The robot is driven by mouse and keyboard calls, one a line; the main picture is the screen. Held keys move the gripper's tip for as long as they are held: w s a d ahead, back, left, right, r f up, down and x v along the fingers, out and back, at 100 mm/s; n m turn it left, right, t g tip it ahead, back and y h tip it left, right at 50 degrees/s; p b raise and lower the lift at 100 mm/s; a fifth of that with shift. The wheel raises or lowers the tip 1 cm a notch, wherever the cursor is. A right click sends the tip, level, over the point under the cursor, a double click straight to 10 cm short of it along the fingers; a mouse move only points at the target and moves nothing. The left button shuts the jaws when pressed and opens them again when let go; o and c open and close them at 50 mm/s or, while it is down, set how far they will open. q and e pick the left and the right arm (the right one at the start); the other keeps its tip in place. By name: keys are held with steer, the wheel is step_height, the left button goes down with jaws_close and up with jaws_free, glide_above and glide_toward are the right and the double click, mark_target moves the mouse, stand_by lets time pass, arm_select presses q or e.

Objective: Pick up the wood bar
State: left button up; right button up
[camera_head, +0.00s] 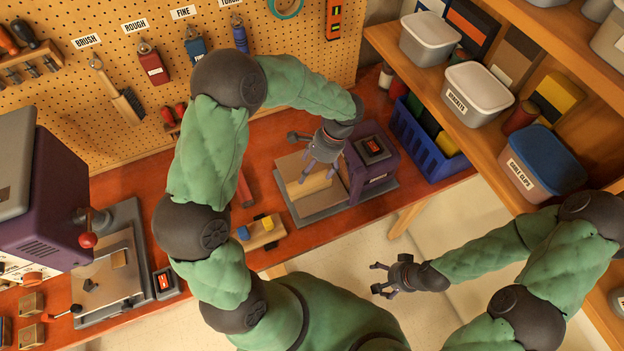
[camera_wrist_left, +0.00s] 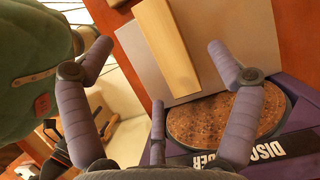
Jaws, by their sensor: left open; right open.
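The wood bar (camera_head: 308,187) is a pale, plain length of wood. It lies on the grey table of the disc sander, and it also shows in the left wrist view (camera_wrist_left: 166,48). My left gripper (camera_head: 313,172) is open and empty above the sander, with its fingers pointing down towards the bar. In the left wrist view the bar lies beyond the spread fingers, between their tips, with no contact visible. The gripper hides part of the bar in the head view. My right gripper (camera_head: 378,279) is open and empty over the floor, clear of the bench.
The purple disc sander (camera_head: 372,165) stands beside the bar, its brown disc (camera_wrist_left: 225,112) facing it. A blue crate (camera_head: 422,140) is to its right. A purple machine stands at far left.

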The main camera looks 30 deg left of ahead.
mark_target(305, 187)
arm_select(q)
steer(key=x, duration=0.2)
steer(key=shift+s+f, duration=0.15)
steer(key=shift+f, duration=0.1)
steer(key=shift+a+f, duration=0.15)
steer(key=shift+f, duration=0.35)
steer(key=x, duration=0.4)
steer(key=shift+s, duration=0.35)
steer(key=shift+f, duration=0.4)
steer(key=shift+f, duration=0.2)
steer(key=shift+s, duration=0.1)
steer(key=c, duration=1.4)
